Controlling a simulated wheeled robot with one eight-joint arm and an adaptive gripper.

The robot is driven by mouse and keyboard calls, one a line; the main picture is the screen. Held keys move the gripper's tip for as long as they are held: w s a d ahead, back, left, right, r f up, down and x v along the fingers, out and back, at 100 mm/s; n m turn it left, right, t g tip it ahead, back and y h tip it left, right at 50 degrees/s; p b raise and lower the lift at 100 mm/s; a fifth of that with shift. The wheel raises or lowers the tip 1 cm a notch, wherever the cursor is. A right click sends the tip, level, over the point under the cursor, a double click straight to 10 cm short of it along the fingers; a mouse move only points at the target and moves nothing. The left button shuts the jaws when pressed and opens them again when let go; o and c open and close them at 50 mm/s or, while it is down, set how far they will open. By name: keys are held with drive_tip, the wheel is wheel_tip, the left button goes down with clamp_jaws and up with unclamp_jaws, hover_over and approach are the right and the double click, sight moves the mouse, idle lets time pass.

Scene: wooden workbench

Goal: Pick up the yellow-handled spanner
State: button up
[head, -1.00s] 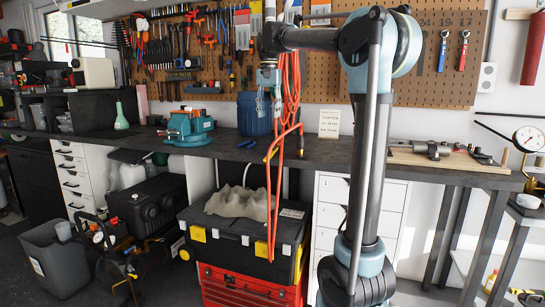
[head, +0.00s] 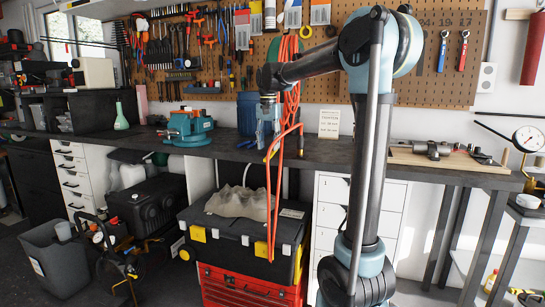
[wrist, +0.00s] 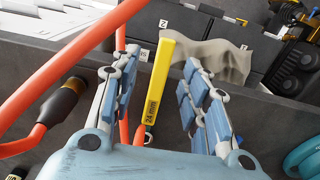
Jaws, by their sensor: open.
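The yellow-handled spanner (wrist: 158,82) shows in the wrist view as a flat yellow bar marked "24 mm". Its metal end lies toward my gripper's base, and its yellow end points toward the grey cloth below. In the head view, only a small yellow part (head: 271,154) shows at the bench's front edge, by the orange hose. My gripper (head: 264,145) points down at the bench's front edge. In the wrist view its two fingers (wrist: 160,72) are open, with the handle between them in the picture. A gap shows on both sides of the handle; contact is not visible.
An orange hose (wrist: 60,62) with a dark fitting runs close on the spanner's left. A black toolbox (head: 240,226) with a grey cloth (head: 238,203) stands below the bench (head: 345,151). A blue vise (head: 188,128) is left, a blue canister (head: 246,113) behind.

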sight(267, 157)
drive_tip(key=f, duration=0.4)
drive_tip(key=shift+a+f, duration=0.25)
drive_tip(key=shift+f, duration=0.15)
clamp_jaws()
